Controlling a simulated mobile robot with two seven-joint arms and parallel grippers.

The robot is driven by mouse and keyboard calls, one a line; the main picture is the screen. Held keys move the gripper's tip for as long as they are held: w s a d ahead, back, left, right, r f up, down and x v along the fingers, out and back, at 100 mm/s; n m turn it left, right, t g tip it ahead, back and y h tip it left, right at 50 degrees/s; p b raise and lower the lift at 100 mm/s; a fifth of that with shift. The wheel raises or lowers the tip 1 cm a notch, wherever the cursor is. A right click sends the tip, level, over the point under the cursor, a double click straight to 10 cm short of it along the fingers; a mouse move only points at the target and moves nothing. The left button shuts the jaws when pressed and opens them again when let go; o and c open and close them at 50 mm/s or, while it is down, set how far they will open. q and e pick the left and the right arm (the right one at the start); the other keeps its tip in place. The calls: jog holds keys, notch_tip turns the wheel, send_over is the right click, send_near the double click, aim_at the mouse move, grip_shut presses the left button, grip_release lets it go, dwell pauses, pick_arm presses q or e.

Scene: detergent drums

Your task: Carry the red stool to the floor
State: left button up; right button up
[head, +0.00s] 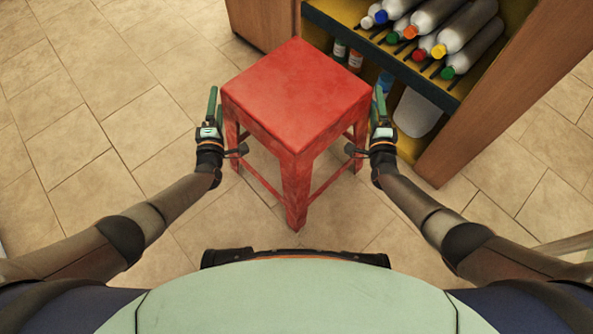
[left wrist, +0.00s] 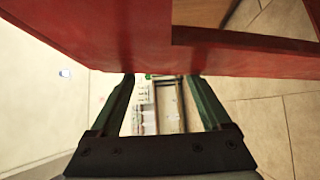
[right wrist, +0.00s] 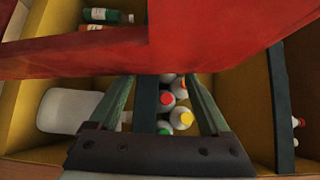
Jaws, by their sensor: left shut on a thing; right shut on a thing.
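The red stool (head: 295,90) is upright in front of me, its square seat turned so one corner points at me. My left gripper (head: 212,105) is at the left side of the seat and my right gripper (head: 379,108) at the right side. Both are shut on the stool. In the left wrist view the red stool (left wrist: 110,30) fills the top, across the fingertips (left wrist: 162,78). In the right wrist view the stool (right wrist: 215,35) also lies across the fingertips (right wrist: 165,80). I cannot tell whether the stool's feet touch the floor.
A wooden shelf unit (head: 480,125) stands close behind and right of the stool. It holds several grey bottles with coloured caps (head: 430,20) and a white container (head: 417,113). The tiled floor (head: 90,90) on the left is clear.

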pick_arm(q)
jog(key=shift+d+f+h+b, duration=0.2)
jog(key=shift+d+f+b, duration=0.25)
jog(key=shift+d, duration=0.15)
jog(key=shift+d+f+h+b, duration=0.2)
jog(key=shift+d+f+b, duration=0.2)
jog(key=shift+d, duration=0.15)
pick_arm(e)
jog(key=shift+a+f+y, duration=0.4)
jog(key=shift+a+f, duration=0.4)
jog(key=shift+a, duration=0.3)
pick_arm(q)
jog(key=shift+r, duration=0.15)
jog(key=shift+a, duration=0.95)
pick_arm(e)
jog(key=shift+d+r, duration=0.1)
jog(key=shift+d, duration=0.9)
pick_arm(q)
jog(key=o, duration=0.4)
jog(key=shift+a, duration=1)
pick_arm(e)
jog(key=shift+d, duration=0.95)
pick_arm(q)
jog(key=shift+a, duration=0.1)
pick_arm(e)
jog(key=o, duration=0.4)
pick_arm(q)
jog(key=shift+s, duration=0.1)
pick_arm(e)
jog(key=shift+d, duration=0.1)
